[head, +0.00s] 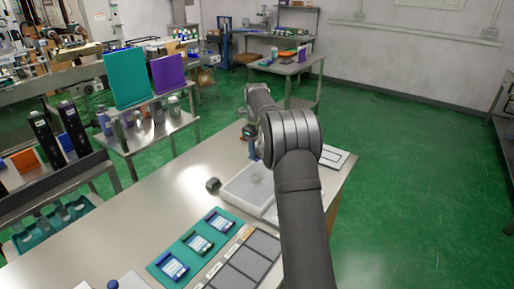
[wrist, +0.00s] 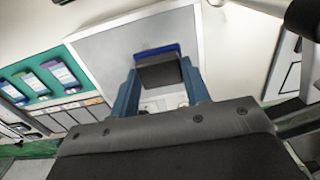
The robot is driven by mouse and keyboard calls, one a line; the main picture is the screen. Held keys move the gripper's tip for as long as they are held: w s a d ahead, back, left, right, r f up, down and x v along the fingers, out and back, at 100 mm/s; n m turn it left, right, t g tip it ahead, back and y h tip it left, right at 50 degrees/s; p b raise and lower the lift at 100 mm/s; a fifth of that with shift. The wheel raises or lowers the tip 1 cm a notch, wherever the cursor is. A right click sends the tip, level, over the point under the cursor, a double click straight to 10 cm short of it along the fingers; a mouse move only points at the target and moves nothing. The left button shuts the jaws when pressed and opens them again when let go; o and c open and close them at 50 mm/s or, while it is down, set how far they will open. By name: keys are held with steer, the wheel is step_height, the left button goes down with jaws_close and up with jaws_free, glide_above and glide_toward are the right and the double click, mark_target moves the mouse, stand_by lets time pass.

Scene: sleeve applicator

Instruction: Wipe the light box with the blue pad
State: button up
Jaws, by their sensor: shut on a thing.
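The light box (head: 240,188) is a pale flat panel with a white frame on the steel table; it fills the upper middle of the wrist view (wrist: 105,50). My gripper (wrist: 160,75) has blue fingers shut on a dark block with the blue pad (wrist: 158,49) along its far edge. The pad is over the light box's grey surface; I cannot tell whether it touches. In the head view my arm hides part of the box, and the pad is not clear. A faint mark (head: 258,177) shows on the box surface.
A small dark block (head: 213,184) sits left of the light box. The steel table (head: 130,215) is clear further left.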

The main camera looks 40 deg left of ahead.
steer(key=r, duration=0.1)
glide_above(256, 181)
steer(key=s+d, duration=0.1)
steer(key=s, duration=0.1)
steer(key=shift+w+d+f, duration=0.1)
steer(key=shift+d+f, duration=0.05)
steer(key=shift+f, duration=1.6)
steer(key=shift+d+f, duration=0.1)
steer(key=shift+f, duration=1.6)
steer(key=shift+w+f, duration=0.25)
steer(key=shift+w, duration=0.25)
steer(key=shift+w+f, duration=0.25)
steer(key=shift+w, duration=0.2)
steer(key=shift+c, duration=0.4)
steer(key=shift+w, duration=3)
steer(key=shift+s, duration=4)
steer(key=shift+a, duration=0.4)
steer(key=shift+w+a, duration=0.3)
steer(key=shift+w, duration=3.6)
steer(key=shift+s, duration=3.8)
step_height(256, 181, up, 8)
